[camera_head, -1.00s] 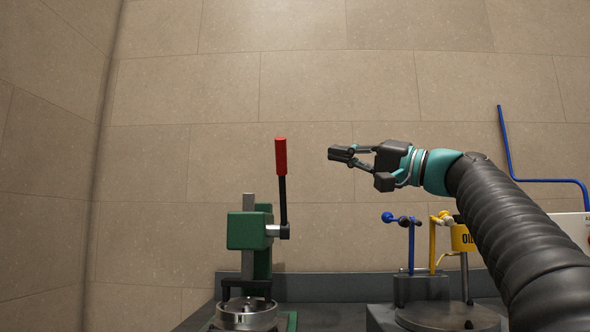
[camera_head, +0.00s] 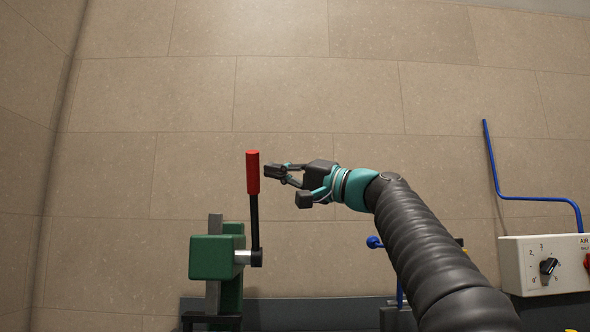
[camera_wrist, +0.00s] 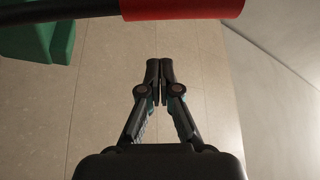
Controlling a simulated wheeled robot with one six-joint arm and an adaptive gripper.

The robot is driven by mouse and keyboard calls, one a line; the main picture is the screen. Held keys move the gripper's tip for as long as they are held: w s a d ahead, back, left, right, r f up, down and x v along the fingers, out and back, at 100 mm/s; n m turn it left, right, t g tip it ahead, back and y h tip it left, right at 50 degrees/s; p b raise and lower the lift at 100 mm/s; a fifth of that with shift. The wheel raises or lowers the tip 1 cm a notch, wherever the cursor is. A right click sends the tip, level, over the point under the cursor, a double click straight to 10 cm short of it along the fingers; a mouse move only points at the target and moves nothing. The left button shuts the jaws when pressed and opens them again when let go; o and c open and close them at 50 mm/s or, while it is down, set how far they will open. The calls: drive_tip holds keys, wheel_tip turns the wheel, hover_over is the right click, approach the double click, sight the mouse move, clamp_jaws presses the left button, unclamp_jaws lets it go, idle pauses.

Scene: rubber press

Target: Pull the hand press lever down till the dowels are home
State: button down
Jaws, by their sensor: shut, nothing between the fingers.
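The green hand press (camera_head: 213,258) stands at the lower left in the head view. Its lever (camera_head: 254,220) stands nearly upright, with a red grip (camera_head: 252,172) at the top. My gripper (camera_head: 270,172) is shut and empty, at the height of the red grip and just right of it in the picture. In the wrist view the closed fingertips (camera_wrist: 160,70) are below the red grip (camera_wrist: 180,9), with a visible gap. A green part of the press (camera_wrist: 50,40) shows at the top left there. The dowels and the press's lower part are out of view.
A white control box (camera_head: 545,265) with a dial and a blue pipe (camera_head: 500,170) are at the right. A blue-knobbed lever (camera_head: 375,243) is partly hidden behind my arm. The tiled wall (camera_head: 330,60) lies behind; space above the press is clear.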

sight(255, 210)
drive_tip(key=shift+s+a+f+b, duration=0.3)
drive_tip(key=shift+s+a+f, duration=0.2)
drive_tip(key=shift+s, duration=0.2)
drive_tip(key=shift+s+a+f+b, duration=0.3)
drive_tip(key=shift+s+a+f, duration=0.15)
drive_tip(key=shift+s, duration=0.25)
